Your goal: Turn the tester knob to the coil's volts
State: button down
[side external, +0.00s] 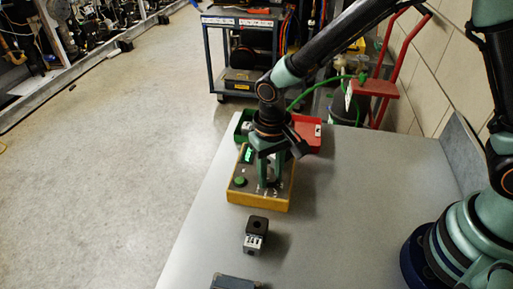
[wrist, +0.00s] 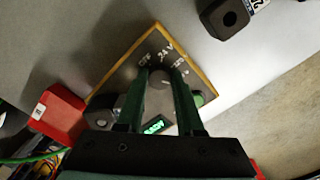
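The tester (side external: 262,200) is a yellow box with a dark face, a lit green display and a green button, on the grey bench. In the wrist view, its face shows the markings OFF and 24 V, plus another that I cannot read fully. The grey knob (wrist: 160,78) sits between the fingertips of my gripper (wrist: 161,72). I cannot tell whether both fingers press on it, and its pointer is hidden. The coil (side external: 256,233) is a black block with a hole and a pale label, apart from the tester; it also shows in the wrist view (wrist: 228,17), label cut off.
A red bin (side external: 307,134) and a green bin (side external: 241,124) stand behind the tester; the red one is close to my gripper. A blue-grey object (side external: 236,282) lies at the bench's near edge. The bench to the tester's right is clear.

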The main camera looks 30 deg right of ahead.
jog(key=shift+n, duration=0.3)
jog(key=n, duration=0.4)
jog(key=shift+a, duration=0.1)
jog(key=n, duration=0.5)
jog(key=shift+n, duration=0.3)
dwell(0.5)
jog(key=c, duration=0.5)
grip_release()
jog(key=shift+c, duration=0.2)
